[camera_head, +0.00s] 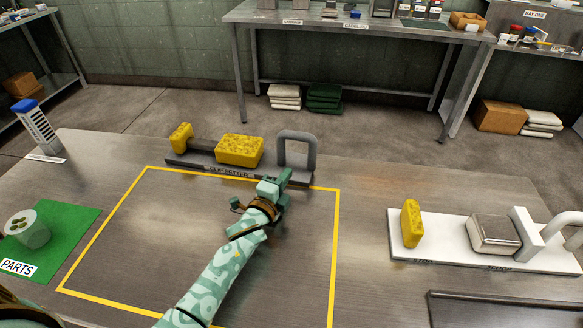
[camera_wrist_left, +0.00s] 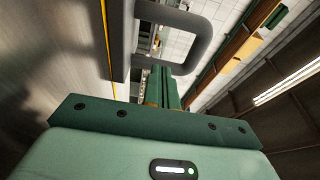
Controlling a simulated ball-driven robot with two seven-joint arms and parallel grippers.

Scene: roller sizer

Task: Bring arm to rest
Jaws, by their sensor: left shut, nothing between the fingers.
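My left arm reaches in from the bottom of the head view, over the yellow-outlined area of the table. Its left gripper (camera_head: 285,178) is shut and empty, near the grey handle (camera_head: 297,150) of the clip setter (camera_head: 215,163). In the left wrist view the shut fingers (camera_wrist_left: 163,85) show in front of the grey handle loop (camera_wrist_left: 175,32). I cannot tell whether the fingers touch the handle. My right gripper is not in view.
The clip setter carries yellow blocks (camera_head: 240,150). At right a white base (camera_head: 450,226) holds a yellow block (camera_head: 411,223) and a metal block (camera_head: 494,233). A green mat (camera_head: 65,228) with a cup (camera_head: 28,230) lies at left. The outlined table area (camera_head: 150,240) is otherwise clear.

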